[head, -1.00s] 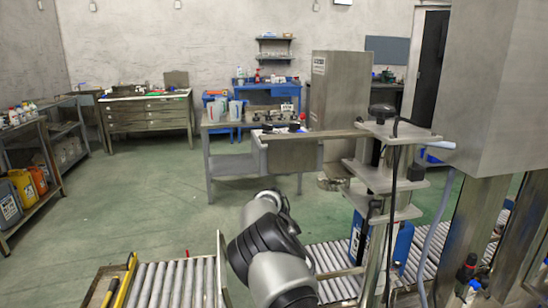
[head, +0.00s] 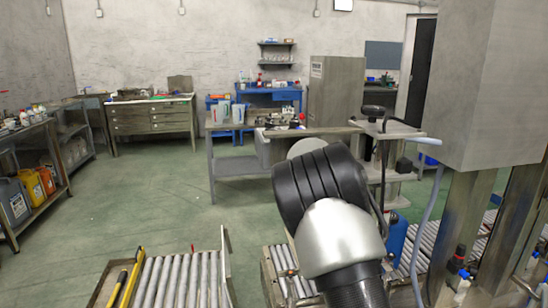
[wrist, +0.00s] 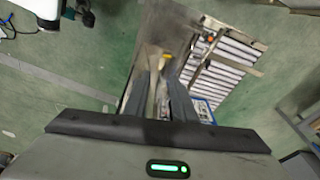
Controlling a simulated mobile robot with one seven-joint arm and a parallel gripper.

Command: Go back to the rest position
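My arm rises in the middle foreground of the head view, with black and silver joints showing; my gripper is not visible there. In the wrist view, the grey gripper body with a green light fills the bottom edge. My gripper's narrow fingers (wrist: 163,80) point up the picture, close together and blurred against the background. No held thing can be made out.
A roller conveyor (head: 180,283) runs along the bottom, with a yellow-handled tool (head: 129,278) at its left. A grey workbench (head: 240,165) stands ahead, and a grey stand with shelves (head: 385,130) is right of my arm. Shelving with containers (head: 35,185) lines the left. Green floor (head: 130,195) is open at left-centre.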

